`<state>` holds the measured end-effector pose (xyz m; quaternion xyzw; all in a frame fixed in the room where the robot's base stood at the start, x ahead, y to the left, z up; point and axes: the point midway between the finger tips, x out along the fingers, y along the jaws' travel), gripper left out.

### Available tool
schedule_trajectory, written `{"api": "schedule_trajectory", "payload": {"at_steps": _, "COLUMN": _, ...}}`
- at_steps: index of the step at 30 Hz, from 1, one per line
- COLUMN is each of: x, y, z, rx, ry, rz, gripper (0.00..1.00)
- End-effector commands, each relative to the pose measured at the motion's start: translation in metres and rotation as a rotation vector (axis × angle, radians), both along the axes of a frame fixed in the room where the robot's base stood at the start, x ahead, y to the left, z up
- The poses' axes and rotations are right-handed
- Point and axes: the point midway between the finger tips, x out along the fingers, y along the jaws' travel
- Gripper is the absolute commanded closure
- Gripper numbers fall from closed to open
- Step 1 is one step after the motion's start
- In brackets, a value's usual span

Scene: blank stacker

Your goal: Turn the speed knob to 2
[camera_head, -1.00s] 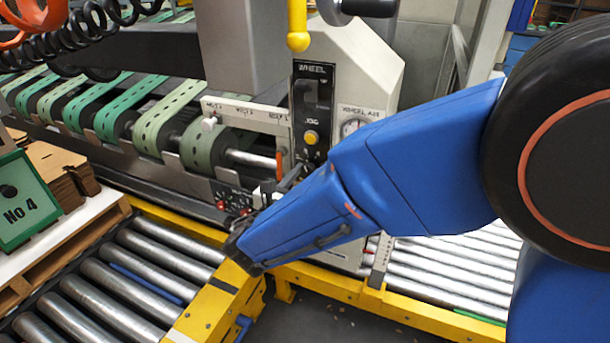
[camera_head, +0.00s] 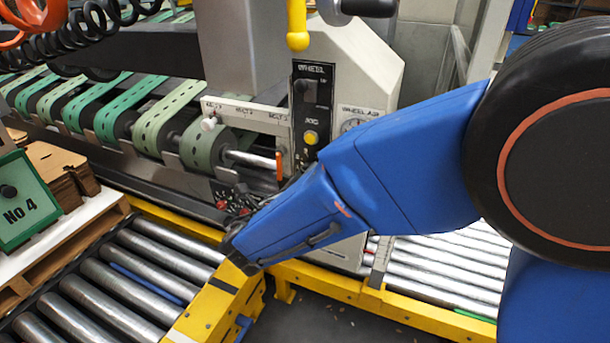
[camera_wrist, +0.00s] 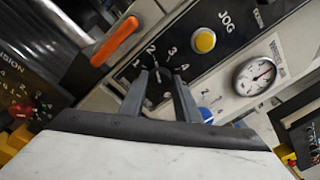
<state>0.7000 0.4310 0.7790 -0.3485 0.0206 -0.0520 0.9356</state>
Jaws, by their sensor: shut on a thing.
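In the wrist view the speed knob (camera_wrist: 160,79) sits on the black panel, inside an arc of numerals running from 1 to 4. My gripper (camera_wrist: 162,76) is over it, one finger on each side, shut on the knob. The fingers hide most of it, and I cannot tell which numeral it points to. In the head view my blue arm covers the knob and the gripper.
Beside the dial are a yellow JOG button (camera_wrist: 204,40), an air gauge (camera_wrist: 256,76), an orange handle (camera_wrist: 115,41) and a blue knob (camera_wrist: 205,114). In the head view the yellow rail (camera_head: 330,285) and rollers (camera_head: 145,268) lie below my arm.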

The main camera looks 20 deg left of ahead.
Motion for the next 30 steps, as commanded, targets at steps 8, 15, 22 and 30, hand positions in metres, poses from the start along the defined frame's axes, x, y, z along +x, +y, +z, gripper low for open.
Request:
{"api": "schedule_trajectory", "payload": {"at_steps": 8, "x": -0.0005, "y": 0.0003, "z": -0.0011, "rx": -0.066, "ry": 0.007, "rz": -0.001, "gripper": 0.93}}
{"api": "schedule_trajectory", "payload": {"at_steps": 15, "x": -0.0005, "y": 0.0003, "z": -0.0011, "rx": -0.074, "ry": 0.008, "rz": -0.002, "gripper": 0.93}}
{"api": "schedule_trajectory", "payload": {"at_steps": 22, "x": -0.0005, "y": 0.0003, "z": -0.0011, "rx": -0.074, "ry": 0.007, "rz": -0.001, "gripper": 0.63}}
{"api": "schedule_trajectory", "payload": {"at_steps": 30, "x": -0.0002, "y": 0.0001, "z": -0.0005, "rx": -0.072, "ry": 0.006, "rz": -0.002, "gripper": 0.52}}
